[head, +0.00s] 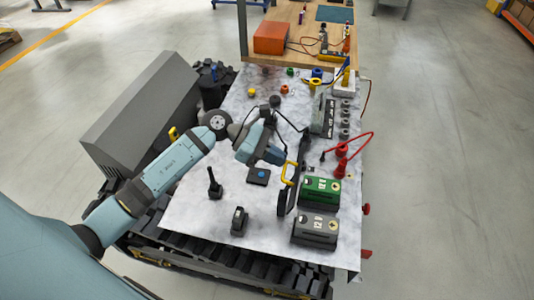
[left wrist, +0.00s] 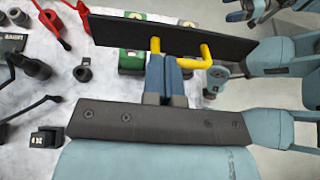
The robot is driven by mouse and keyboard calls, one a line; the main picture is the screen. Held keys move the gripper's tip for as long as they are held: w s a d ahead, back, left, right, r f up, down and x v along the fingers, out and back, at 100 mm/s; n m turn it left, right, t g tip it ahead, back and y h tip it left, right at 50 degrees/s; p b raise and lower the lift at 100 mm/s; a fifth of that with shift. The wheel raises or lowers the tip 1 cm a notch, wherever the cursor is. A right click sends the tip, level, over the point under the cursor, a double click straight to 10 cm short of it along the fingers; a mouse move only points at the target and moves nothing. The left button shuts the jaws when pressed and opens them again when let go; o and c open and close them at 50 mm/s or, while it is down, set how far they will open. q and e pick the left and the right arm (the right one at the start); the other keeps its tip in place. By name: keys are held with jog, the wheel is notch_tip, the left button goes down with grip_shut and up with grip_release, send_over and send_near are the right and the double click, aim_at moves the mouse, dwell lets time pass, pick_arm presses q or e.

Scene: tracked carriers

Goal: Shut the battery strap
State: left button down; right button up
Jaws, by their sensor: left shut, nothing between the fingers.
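The battery strap (head: 283,201) is a long dark bar with a yellow handle (head: 289,172). It stands raised along the left side of the green battery (head: 320,190) and the grey battery (head: 315,231), not across their tops. My left gripper (head: 281,158) is just left of the handle. In the left wrist view the strap (left wrist: 120,32) crosses the top, with its yellow handle (left wrist: 192,64) at the fingertips. The blue fingers of my left gripper (left wrist: 165,62) are together with nothing between them. I cannot tell whether they touch the handle.
Red cable clamps (head: 341,160) lie behind the green battery. A small black block (head: 239,221), an upright black tool (head: 214,185) and a dark blue box (head: 258,176) stand on the pale top (head: 190,215). The top's front left is mostly clear.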

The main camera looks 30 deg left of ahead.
pick_arm(q)
jog(key=w+d+f+g+y+b, duration=0.1)
jog(key=d+f+y, duration=0.2)
jog(key=d+y, duration=0.2)
jog(key=w+d+f+g+y+b, duration=0.1)
jog(key=w+d+f+y+b, duration=0.1)
jog(key=d+y, duration=0.4)
jog(key=shift+w+d+f+g, duration=0.2)
jog(key=shift+d+f+g, duration=0.15)
jog(key=shift+d, duration=0.65)
jog(key=shift+s+f, duration=0.1)
jog(key=shift+f, duration=0.05)
